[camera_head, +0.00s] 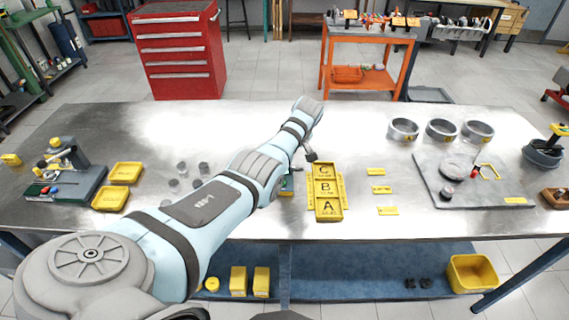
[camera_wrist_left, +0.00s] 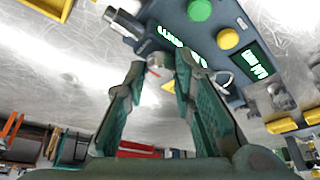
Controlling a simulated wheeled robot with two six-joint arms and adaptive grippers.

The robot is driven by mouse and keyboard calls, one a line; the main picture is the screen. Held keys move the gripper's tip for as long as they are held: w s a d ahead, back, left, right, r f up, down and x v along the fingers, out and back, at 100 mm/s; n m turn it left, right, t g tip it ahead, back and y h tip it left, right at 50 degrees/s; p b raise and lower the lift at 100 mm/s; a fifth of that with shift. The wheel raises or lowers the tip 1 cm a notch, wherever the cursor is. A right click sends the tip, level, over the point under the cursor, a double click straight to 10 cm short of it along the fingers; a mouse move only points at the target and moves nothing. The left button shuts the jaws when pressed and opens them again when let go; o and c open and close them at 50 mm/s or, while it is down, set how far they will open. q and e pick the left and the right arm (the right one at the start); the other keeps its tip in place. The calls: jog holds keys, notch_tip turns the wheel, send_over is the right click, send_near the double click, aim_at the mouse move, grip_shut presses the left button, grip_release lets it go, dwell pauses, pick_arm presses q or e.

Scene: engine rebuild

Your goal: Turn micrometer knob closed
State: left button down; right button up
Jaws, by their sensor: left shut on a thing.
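The micrometer unit (camera_wrist_left: 212,38) is a dark blue-grey block in the left wrist view, with a green button, a yellow button and lit displays. A silver cylinder (camera_wrist_left: 122,24) sticks out at its upper left. My left gripper (camera_wrist_left: 160,68) has its two green-padded fingers either side of a small pale round part with a red mark, which I take as the micrometer knob (camera_wrist_left: 156,74). The fingers are shut on it, partly hiding it. In the head view my left arm hides most of the unit; a small bluish piece (camera_head: 287,186) shows beside the arm. My right gripper is not in view.
A yellow tray (camera_head: 328,212) marked A, B and C stands close right of my arm. Yellow labels (camera_head: 381,189), metal rings (camera_head: 403,130) and a grey plate (camera_head: 425,180) lie farther right. Two yellow trays (camera_head: 125,172) and a fixture (camera_head: 70,180) are at left.

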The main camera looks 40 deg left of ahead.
pick_arm(q)
jog(key=shift+n+b, duration=0.6)
jog(key=c, duration=1.3)
grip_release()
jog(key=shift+c, duration=0.2)
jog(key=shift+w, duration=0.1)
jog(key=w+v, duration=0.1)
jog(key=v, duration=1.1)
jog(key=shift+s, duration=0.3)
